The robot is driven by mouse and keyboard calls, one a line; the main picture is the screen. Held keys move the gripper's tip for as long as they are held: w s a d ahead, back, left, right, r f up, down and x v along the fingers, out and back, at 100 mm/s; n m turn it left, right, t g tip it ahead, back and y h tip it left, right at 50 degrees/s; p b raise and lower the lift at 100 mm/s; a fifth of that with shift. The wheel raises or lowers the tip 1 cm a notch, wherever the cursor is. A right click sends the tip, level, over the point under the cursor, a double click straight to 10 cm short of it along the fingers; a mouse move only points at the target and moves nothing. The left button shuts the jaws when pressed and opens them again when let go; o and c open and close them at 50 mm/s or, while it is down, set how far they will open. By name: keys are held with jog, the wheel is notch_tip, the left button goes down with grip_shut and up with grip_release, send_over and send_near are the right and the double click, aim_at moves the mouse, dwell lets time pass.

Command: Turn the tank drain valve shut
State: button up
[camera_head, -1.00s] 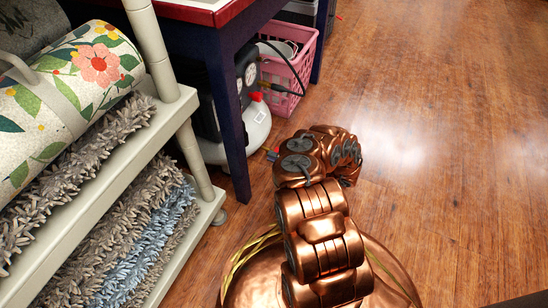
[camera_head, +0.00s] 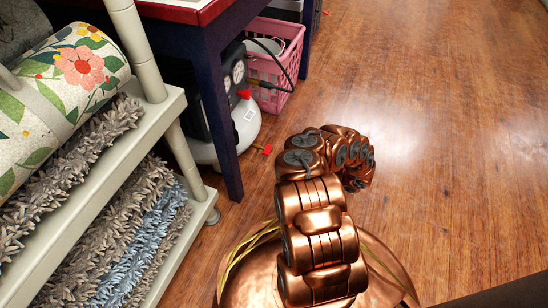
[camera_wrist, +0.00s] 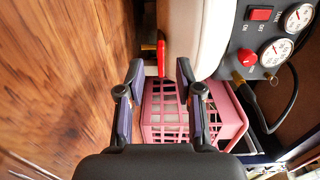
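The tank drain valve has a red lever handle (camera_wrist: 161,58) in the wrist view, low on the white tank (camera_wrist: 199,35). In the head view the handle (camera_head: 267,150) sticks out on a brass stem at the right of the white tank (camera_head: 240,125). My gripper (camera_wrist: 160,72) is open and empty in the wrist view. The handle appears between its two fingertips in the picture; I cannot tell the remaining distance or any contact. In the head view my copper arm hides the gripper's fingers.
The compressor's panel (camera_wrist: 268,30) carries gauges, a red switch and a red knob. A pink basket (camera_head: 290,48) stands behind the tank. A blue table leg (camera_head: 217,120) stands left of the valve, with a shelf of rugs (camera_head: 150,130) farther left. Open wood floor lies right.

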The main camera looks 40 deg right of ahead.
jog(key=shift+v, duration=1.85)
